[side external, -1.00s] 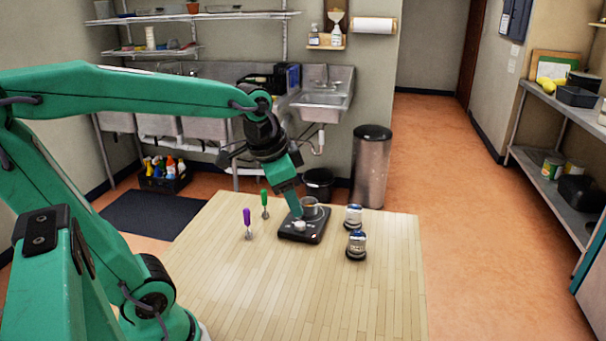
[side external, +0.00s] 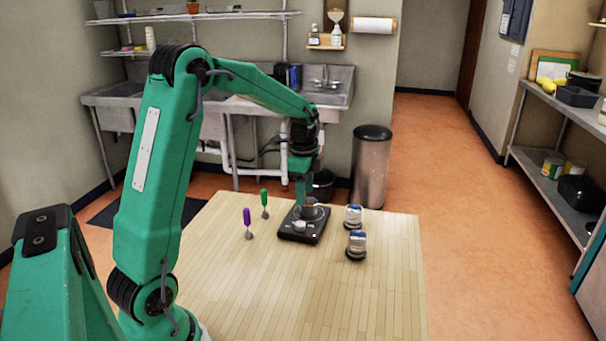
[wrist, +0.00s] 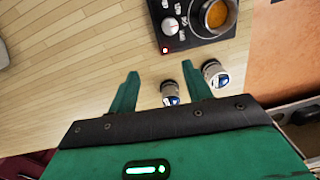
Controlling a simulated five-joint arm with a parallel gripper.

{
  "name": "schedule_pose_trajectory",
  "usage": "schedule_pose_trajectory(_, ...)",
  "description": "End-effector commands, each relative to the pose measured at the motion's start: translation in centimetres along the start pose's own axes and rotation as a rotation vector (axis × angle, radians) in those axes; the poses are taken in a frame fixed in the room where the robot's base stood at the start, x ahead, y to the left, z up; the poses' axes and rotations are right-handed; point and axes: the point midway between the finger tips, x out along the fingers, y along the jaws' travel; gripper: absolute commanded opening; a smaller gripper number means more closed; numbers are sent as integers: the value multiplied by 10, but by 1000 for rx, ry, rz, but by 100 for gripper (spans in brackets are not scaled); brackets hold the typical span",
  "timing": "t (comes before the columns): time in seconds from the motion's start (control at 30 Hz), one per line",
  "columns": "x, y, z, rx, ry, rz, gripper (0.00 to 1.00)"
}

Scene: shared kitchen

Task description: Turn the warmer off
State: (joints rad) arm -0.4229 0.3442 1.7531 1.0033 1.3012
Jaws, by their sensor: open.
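The warmer (side external: 292,234) is a flat black box on the wooden table, and it also shows at the top of the wrist view (wrist: 202,44). Its white knob (wrist: 170,26) and a glowing red light (wrist: 166,50) are visible there. A cup with amber liquid (wrist: 216,14) sits on the warmer, partly cut off by the frame. My gripper (side external: 304,200) points down over the warmer's back part, partly covering the cup. In the wrist view its fingers (wrist: 160,72) are apart and empty, with the knob beyond their tips.
Two jars with blue and white labels (side external: 353,216) (side external: 356,244) stand right of the warmer. A purple-handled tool (side external: 247,217) and a green-handled tool (side external: 264,199) stand to its left. The table's front (side external: 300,300) is clear. A bin (side external: 371,170) stands behind the table.

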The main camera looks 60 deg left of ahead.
Motion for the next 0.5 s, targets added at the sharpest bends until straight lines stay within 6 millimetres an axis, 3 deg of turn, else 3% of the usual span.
schedule_pose_trajectory(0.2, 35, -25, 18, 99, -11, 53, 49)
schedule_pose_trajectory(0.5, 46, -33, 24, 140, -12, 70, 49)
